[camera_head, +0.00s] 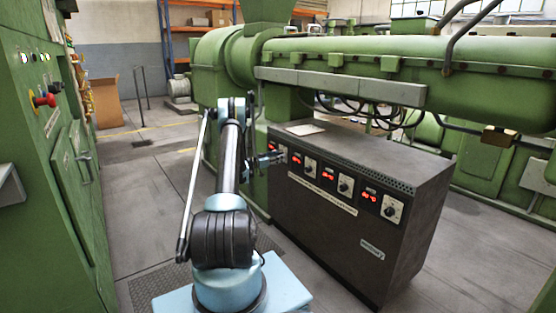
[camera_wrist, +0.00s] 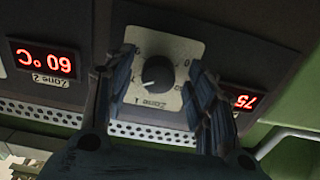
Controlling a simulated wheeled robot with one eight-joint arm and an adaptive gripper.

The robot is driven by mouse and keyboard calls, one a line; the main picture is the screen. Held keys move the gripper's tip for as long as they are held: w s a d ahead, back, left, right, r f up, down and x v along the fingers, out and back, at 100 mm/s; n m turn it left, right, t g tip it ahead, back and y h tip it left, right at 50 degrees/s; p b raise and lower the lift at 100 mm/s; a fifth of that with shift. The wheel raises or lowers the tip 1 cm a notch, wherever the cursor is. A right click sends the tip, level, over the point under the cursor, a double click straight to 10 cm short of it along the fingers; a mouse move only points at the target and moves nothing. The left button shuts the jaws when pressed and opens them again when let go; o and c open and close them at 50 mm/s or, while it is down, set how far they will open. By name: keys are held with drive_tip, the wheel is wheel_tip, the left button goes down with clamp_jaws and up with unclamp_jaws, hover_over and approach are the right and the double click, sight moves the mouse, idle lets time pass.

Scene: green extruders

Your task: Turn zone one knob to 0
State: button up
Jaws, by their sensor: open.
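The zone one knob (camera_wrist: 158,75) is a round black dial on a pale square plate (camera_wrist: 165,46), shown upside down in the wrist view. A light mark on the knob points to the lower left of that picture. My gripper (camera_wrist: 162,66) is open, with one finger on each side of the knob; I cannot tell whether they touch it. A red display reading 75 (camera_wrist: 245,102) is partly hidden behind the right finger. In the head view my gripper (camera_head: 277,159) is at the far left end of the dark control cabinet's front (camera_head: 300,215), hiding most of that knob.
The zone two display (camera_wrist: 44,60) reads 60 °C. Other knobs (camera_head: 345,186) and red displays line the cabinet front to the right. The green extruder (camera_head: 390,70) runs above the cabinet.

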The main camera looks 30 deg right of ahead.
drive_tip(key=shift+d, duration=0.35)
drive_tip(key=c, duration=1.1)
drive_tip(key=shift+o, duration=0.2)
